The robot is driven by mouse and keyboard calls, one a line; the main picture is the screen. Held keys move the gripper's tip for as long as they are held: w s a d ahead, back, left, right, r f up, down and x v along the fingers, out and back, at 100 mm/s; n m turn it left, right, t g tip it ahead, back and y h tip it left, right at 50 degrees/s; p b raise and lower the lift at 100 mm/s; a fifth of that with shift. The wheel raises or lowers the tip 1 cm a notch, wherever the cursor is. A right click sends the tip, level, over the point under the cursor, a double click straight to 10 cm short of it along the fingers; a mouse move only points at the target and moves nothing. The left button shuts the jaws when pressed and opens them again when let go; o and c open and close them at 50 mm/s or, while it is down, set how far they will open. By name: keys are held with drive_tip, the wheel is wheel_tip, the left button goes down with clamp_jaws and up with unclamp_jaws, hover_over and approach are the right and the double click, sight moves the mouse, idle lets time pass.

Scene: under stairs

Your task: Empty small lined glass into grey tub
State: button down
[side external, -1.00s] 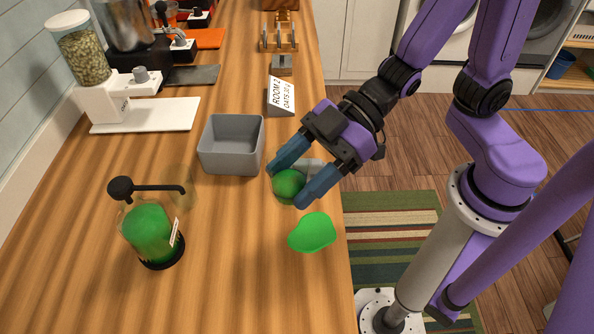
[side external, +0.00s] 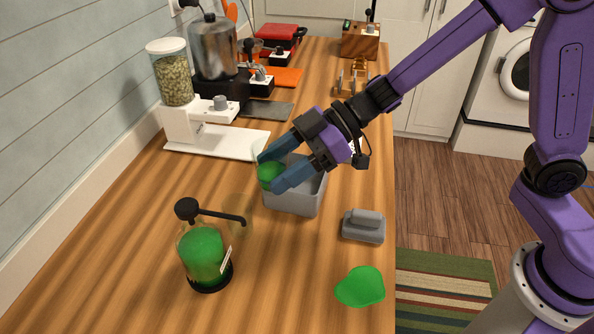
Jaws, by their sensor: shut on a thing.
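My gripper (side external: 269,173) is shut on a small clear glass (side external: 271,177) with green contents, one finger on each side. The glass looks about upright. Its lines cannot be made out. It overlaps the left side of the grey tub (side external: 292,202) in the picture, with the gripper above the tub. How far the glass is over the rim, and how high, I cannot tell. The tub stands on the wooden counter, and its inside is largely hidden by my gripper.
A dispenser (side external: 203,255) of green stuff stands front left, with a faint clear vessel (side external: 239,213) by its spout. A grey block (side external: 364,226) and a green patch (side external: 360,287) lie at right. A white grain dispenser (side external: 177,78) stands behind left. The front middle counter is clear.

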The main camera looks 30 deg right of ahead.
drive_tip(key=w+d+f, duration=0.2)
drive_tip(key=w+d, duration=0.4)
drive_tip(key=w, duration=0.2)
drive_tip(key=w+d+f, duration=0.3)
drive_tip(key=w+d, duration=0.3)
drive_tip(key=w, duration=0.3)
drive_tip(key=shift+w+d+f, duration=0.15)
drive_tip(key=shift+w+f, duration=0.1)
drive_tip(key=shift+f, duration=0.05)
